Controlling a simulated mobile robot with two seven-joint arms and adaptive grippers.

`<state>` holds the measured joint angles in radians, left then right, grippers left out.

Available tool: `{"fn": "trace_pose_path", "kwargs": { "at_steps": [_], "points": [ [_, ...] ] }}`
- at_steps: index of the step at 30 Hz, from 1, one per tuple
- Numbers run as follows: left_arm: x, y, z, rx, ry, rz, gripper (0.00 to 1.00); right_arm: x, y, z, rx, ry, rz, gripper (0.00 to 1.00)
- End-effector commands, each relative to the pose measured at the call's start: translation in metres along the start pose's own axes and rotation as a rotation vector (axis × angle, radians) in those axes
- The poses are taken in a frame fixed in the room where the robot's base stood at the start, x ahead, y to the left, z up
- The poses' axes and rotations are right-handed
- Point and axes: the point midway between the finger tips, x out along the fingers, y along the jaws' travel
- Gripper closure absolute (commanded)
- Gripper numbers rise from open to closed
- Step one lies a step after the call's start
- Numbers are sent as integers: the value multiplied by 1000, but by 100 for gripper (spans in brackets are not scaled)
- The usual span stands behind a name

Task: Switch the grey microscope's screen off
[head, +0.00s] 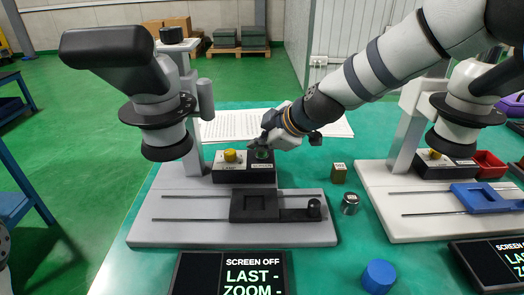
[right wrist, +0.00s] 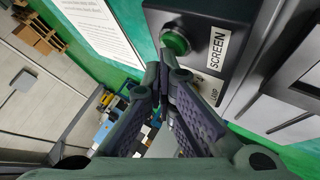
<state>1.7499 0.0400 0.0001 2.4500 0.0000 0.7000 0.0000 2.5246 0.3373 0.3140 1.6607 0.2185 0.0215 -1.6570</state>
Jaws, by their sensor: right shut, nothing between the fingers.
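The grey microscope (head: 168,95) stands on a grey base at the left of the green table. Its dark control box (head: 227,172) carries a yellow knob (head: 230,155) and a green button (head: 263,154). In the right wrist view the green button (right wrist: 174,42) sits beside a "SCREEN" label (right wrist: 217,47). My right gripper (head: 266,138) is shut and empty, just above and behind the button. In the right wrist view its fingertips (right wrist: 164,75) are close to the button; contact cannot be told. The display (head: 228,275) in front reads "SCREEN OFF". My left gripper is not in view.
A second microscope (head: 465,105) stands at the right with its own display (head: 492,265). A small metal cylinder (head: 350,204), an olive block (head: 338,173) and a blue cylinder (head: 378,276) stand between the bases. Paper sheets (head: 230,124) lie behind the control box.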

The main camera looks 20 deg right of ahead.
Motion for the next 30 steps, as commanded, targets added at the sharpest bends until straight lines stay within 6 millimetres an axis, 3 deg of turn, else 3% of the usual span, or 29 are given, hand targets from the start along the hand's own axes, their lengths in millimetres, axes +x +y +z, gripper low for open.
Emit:
{"fn": "trace_pose_path", "kwargs": {
  "at_steps": [7, 16, 30],
  "points": [
    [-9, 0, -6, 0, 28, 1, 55, -12, 8, -8, -3, 2, 4, 100],
    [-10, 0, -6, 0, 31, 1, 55, -12, 9, -9, -1, 0, 1, 100],
    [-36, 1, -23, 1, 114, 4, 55, -53, 38, -39, -4, 2, 5, 100]
  ]
}}
